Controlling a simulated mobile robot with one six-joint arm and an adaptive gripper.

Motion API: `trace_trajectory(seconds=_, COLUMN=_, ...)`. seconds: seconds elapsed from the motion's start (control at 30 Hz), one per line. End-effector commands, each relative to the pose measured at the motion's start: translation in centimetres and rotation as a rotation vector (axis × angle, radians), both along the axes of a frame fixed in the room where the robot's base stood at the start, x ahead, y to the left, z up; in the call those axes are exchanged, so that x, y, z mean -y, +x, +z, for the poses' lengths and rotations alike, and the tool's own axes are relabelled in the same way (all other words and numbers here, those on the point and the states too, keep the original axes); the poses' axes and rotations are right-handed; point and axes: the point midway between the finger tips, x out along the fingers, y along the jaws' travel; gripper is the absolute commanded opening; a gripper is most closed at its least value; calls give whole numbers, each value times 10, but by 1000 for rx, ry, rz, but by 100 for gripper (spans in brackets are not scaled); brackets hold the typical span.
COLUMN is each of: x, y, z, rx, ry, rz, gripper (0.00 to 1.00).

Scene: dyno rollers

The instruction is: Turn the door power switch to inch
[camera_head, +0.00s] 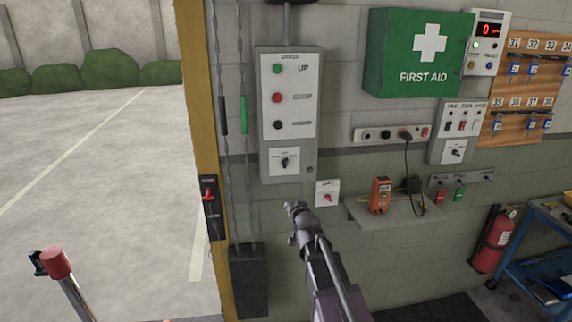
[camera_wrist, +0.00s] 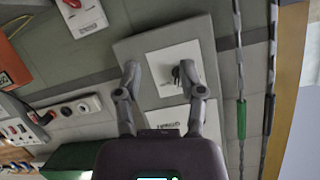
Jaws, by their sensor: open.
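A grey control box (camera_head: 308,125) with a white face hangs on the wall right of the yellow door post. It has a green, a red and a black button in a column. Below them, a black rotary knob (camera_head: 285,161) sits on a small white plate; its markings are too small to read. In the wrist view, turned about upside down, the knob (camera_wrist: 177,74) shows near the right fingertip. My gripper (camera_wrist: 160,72) is open and empty, its fingers spread before the box. In the head view my gripper (camera_head: 296,210) is below the box.
A small white plate with a red switch (camera_head: 327,194) is just right of my gripper. A shelf (camera_head: 395,212) holds an orange device. A red lever (camera_head: 209,194) is on the yellow post, and cables hang left of the box.

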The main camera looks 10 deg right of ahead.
Motion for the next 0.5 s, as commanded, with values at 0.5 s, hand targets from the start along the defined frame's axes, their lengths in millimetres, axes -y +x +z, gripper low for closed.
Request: trace_trajectory(seconds=0.5, x=2, y=43, z=72, rx=364, ry=79, rz=-25, gripper=51)
